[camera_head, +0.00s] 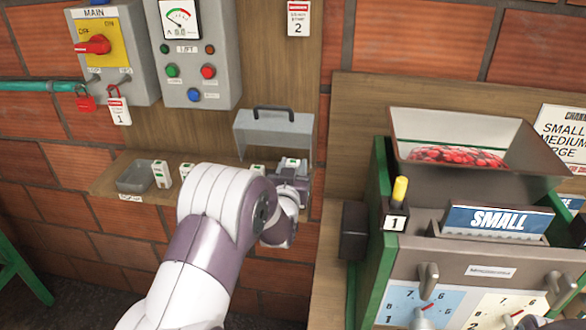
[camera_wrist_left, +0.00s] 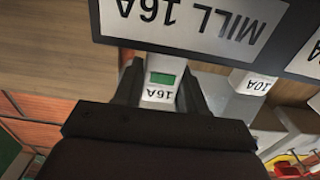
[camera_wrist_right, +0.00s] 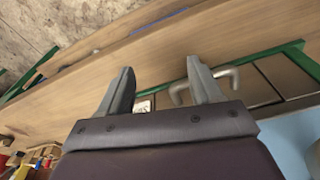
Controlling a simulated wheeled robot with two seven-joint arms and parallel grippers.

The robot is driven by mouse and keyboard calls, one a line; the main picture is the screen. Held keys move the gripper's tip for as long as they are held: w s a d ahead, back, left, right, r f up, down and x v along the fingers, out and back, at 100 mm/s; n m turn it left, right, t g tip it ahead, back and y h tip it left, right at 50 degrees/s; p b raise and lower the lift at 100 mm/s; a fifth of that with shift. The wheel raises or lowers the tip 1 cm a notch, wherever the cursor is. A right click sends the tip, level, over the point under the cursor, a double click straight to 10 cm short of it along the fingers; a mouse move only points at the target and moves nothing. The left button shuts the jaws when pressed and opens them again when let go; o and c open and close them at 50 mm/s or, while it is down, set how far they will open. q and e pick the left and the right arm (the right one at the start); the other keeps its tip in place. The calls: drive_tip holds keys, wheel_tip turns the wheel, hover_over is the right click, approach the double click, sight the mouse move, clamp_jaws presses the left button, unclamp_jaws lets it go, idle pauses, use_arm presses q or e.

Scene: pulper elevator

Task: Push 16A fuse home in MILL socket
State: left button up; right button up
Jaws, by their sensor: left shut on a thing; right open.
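In the left wrist view a white fuse (camera_wrist_left: 160,94) with a green patch, marked 16A, is between the fingers of my left gripper (camera_wrist_left: 160,76), which is shut on it. The fuse's far end is at the lower edge of the MILL 16A label plate (camera_wrist_left: 190,22), which reads upside down. How deep it sits in the socket is hidden. In the head view my left gripper (camera_head: 291,180) is at the right end of the wooden shelf, below the grey fuse cover (camera_head: 273,132). My right gripper (camera_wrist_right: 160,72) is open and empty in the right wrist view.
A second white block marked 10A (camera_wrist_left: 254,83) is beside the held fuse. White fuses (camera_head: 161,174) stand by a grey tray (camera_head: 136,177) on the shelf. The MAIN switch box (camera_head: 112,50) and meter panel (camera_head: 197,60) hang above. The green-framed machine (camera_head: 378,205) stands right.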

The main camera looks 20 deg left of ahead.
use_arm(q)
drive_tip(key=shift+f, duration=0.1)
use_arm(e)
drive_tip(key=shift+f, duration=0.1)
idle(0.3)
use_arm(q)
drive_tip(key=shift+f+b, duration=0.35)
drive_tip(key=shift+b, duration=0.25)
use_arm(e)
drive_tip(key=shift+f, duration=0.5)
use_arm(q)
drive_tip(key=shift+f, duration=0.15)
use_arm(e)
drive_tip(key=shift+f, duration=0.15)
use_arm(q)
drive_tip(key=shift+f+b, duration=0.4)
drive_tip(key=shift+b, duration=0.2)
use_arm(e)
drive_tip(key=shift+f, duration=0.45)
drive_tip(key=shift+f, duration=0.1)
use_arm(q)
drive_tip(key=shift+f+b, duration=0.35)
drive_tip(key=shift+b, duration=0.15)
use_arm(e)
drive_tip(key=shift+f, duration=0.35)
use_arm(q)
drive_tip(key=o, duration=1.2)
